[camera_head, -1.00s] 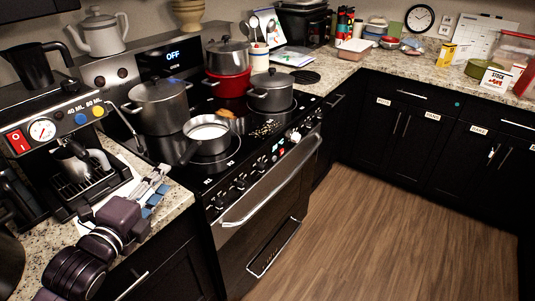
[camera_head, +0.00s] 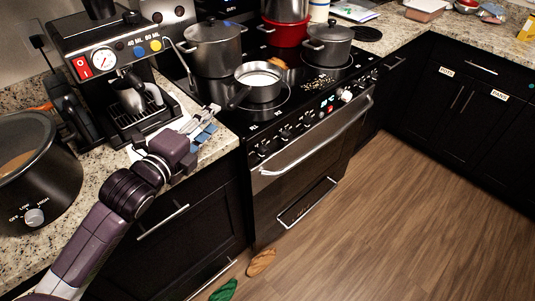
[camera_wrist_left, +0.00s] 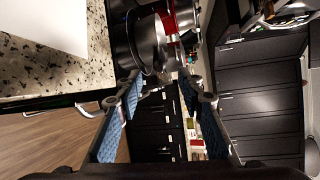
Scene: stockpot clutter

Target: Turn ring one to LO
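The stove (camera_head: 312,165) has a row of dark knobs along its front edge. The leftmost knob (camera_head: 263,150) is near a small label that seems to read R1 (camera_head: 253,128); its setting is too small to read. My left gripper (camera_head: 204,130) is over the counter edge, left of the stove and apart from the knobs. In the left wrist view its two blue-padded fingers (camera_wrist_left: 165,122) are spread with nothing between them. My right gripper is not in view.
A saucepan (camera_head: 260,88) of white contents has its handle towards the front left. Pots (camera_head: 213,48) stand behind it. An espresso machine (camera_head: 110,70) stands behind my left gripper, and a slow cooker (camera_head: 35,185) at left. Two items (camera_head: 262,262) lie on the floor.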

